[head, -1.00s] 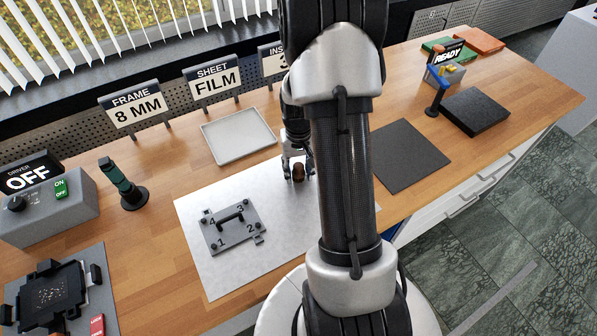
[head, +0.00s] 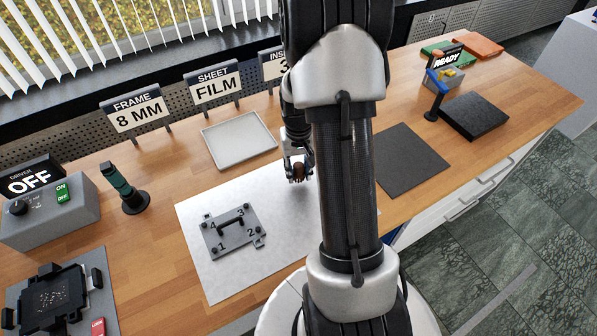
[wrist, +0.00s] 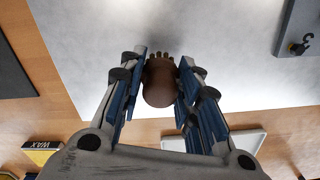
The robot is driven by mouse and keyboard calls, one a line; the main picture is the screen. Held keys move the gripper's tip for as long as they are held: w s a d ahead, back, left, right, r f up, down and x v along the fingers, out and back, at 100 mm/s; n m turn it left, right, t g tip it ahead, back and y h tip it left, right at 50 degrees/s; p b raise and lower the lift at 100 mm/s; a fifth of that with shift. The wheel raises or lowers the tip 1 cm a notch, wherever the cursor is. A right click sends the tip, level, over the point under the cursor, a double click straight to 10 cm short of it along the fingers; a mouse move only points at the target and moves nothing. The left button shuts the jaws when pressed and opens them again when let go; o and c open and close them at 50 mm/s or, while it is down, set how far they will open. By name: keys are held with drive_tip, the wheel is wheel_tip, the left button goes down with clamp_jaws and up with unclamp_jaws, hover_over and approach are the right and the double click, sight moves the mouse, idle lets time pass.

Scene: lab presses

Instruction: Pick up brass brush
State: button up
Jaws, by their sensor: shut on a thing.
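The brass brush (wrist: 159,84) shows in the wrist view as a brown rounded body with a row of short bristle tufts at its far end. It sits between the two blue-padded fingers of my gripper (wrist: 158,88), which is shut on it. In the head view the brush (head: 298,172) is a small brown shape under my gripper (head: 297,176), over the far part of the white sheet. My arm hides the area to its right. I cannot tell the exact gap between the brush and the sheet.
A grey numbered plate with a handle (head: 232,238) lies on the white sheet (head: 200,270). A pale tray (head: 240,155) is behind it, and a dark mat (head: 412,170) lies to the right. A green-handled tool (head: 122,188) stands at left. A yellow wax box (wrist: 42,145) shows in the wrist view.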

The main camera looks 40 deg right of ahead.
sight(298, 165)
wheel_tip(298, 165, up, 18)
drive_tip(key=p, duration=0.5)
drive_tip(key=shift+f, duration=0.1)
drive_tip(key=o, duration=0.6)
drive_tip(key=shift+c, duration=0.2)
drive_tip(key=c, duration=0.4)
drive_tip(key=shift+a, duration=0.1)
